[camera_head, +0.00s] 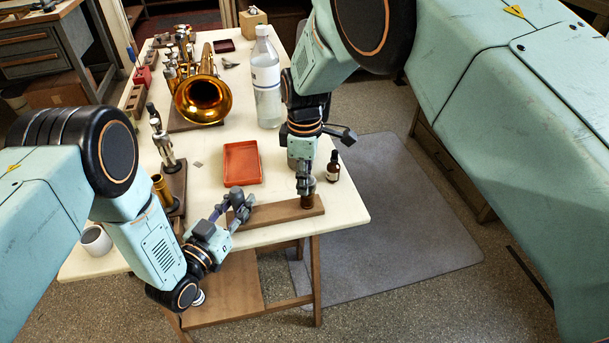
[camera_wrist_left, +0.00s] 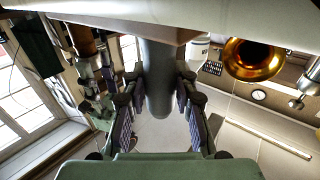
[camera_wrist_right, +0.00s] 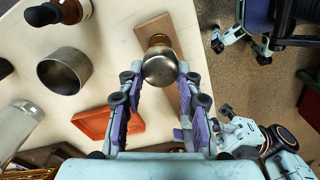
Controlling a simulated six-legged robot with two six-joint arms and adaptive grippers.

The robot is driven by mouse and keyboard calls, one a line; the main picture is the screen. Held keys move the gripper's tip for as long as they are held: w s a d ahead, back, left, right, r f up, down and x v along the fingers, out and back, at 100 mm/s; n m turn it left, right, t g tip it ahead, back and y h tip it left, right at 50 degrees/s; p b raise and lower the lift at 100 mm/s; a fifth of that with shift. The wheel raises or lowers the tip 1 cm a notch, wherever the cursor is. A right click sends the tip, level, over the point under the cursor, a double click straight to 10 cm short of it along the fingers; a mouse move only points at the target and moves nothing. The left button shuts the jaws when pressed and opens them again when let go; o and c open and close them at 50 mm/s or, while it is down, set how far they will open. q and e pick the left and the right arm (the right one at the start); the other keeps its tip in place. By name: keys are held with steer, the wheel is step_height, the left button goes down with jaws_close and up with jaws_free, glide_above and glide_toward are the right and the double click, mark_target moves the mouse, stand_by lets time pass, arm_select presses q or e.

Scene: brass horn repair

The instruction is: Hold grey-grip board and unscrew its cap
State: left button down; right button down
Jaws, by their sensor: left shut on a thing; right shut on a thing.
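The brown board (camera_head: 277,214) lies along the near right part of the table, its left end by my left gripper. Its grey grip (camera_wrist_left: 159,85) is a thick rounded bar, seen in the left wrist view between the fingers. My left gripper (camera_head: 238,204) is shut on this grip. A round metallic cap (camera_wrist_right: 160,70) sits over the board's other end, above a small brown base (camera_head: 307,201). My right gripper (camera_head: 305,182) comes down from above and is shut on the cap; the fingertips flank it in the right wrist view. The cap's underside and threads are hidden.
An orange tray (camera_head: 242,163) lies behind the board. A dropper bottle (camera_head: 333,167) stands close right of my right gripper. A clear bottle (camera_head: 266,85) and brass horn (camera_head: 203,99) stand farther back.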

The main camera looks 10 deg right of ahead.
steer(key=shift+n, duration=0.7)
steer(key=n, duration=0.3)
steer(key=shift+s, duration=0.1)
steer(key=shift+n, duration=1.1)
steer(key=shift+s+d+n, duration=0.1)
steer(key=shift+n, duration=1.1)
steer(key=shift+s+n, duration=0.1)
steer(key=shift+n, duration=1.2)
